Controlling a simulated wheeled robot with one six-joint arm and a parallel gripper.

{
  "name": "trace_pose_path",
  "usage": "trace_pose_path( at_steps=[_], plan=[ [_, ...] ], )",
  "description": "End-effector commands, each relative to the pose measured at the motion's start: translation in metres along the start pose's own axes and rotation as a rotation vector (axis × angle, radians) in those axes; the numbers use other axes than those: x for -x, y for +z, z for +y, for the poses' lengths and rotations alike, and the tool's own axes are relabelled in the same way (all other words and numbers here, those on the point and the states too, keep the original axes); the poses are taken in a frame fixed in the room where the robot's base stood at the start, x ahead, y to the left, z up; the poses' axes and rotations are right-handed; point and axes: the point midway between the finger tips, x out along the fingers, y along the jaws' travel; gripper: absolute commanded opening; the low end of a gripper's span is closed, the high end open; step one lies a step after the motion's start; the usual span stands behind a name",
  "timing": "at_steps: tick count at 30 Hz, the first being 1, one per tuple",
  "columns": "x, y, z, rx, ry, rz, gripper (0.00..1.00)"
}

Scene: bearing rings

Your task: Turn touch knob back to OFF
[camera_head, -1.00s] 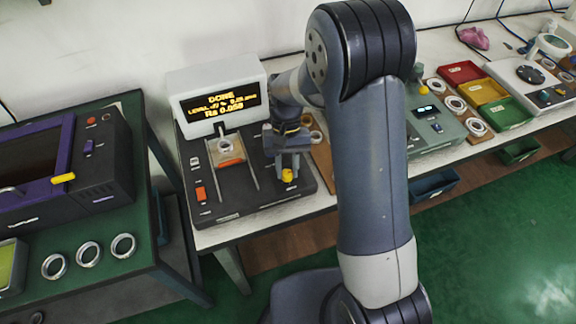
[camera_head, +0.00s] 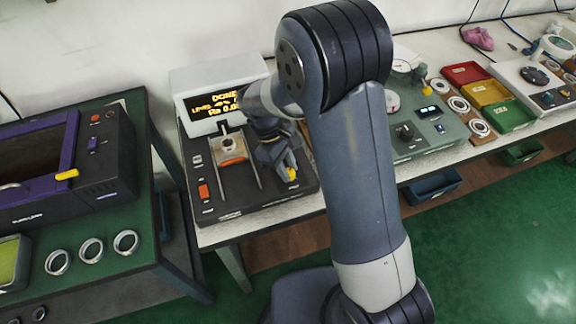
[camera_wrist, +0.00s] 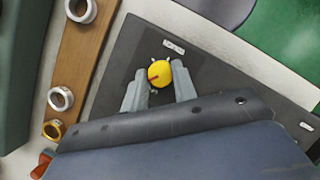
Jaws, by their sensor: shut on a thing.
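In the head view my gripper (camera_head: 280,160) looks turned and tilted over the knob. The display (camera_head: 213,104) reads DONE, with a roughness value partly hidden by my arm. A ring (camera_head: 231,145) sits on the orange-fronted holder.
A wooden strip with rings (camera_wrist: 78,55) lies beside the tester. A purple-framed machine (camera_head: 50,165) stands on the green table at left, with several rings in front. Red, yellow and green trays (camera_head: 488,93) stand at right.

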Motion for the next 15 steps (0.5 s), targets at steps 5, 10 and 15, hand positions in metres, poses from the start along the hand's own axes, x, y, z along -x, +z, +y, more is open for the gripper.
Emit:
trace_pose_path(
  at_steps=[5, 10, 15],
  plan=[
    [0.0009, -0.0006, -0.0019, 0.156, 0.065, -0.004, 0.04],
    [0.0007, -0.0006, -0.0031, 0.297, 0.124, -0.01, 0.04],
    [0.0006, -0.0003, -0.0039, 0.417, 0.174, -0.015, 0.04]
  ],
)
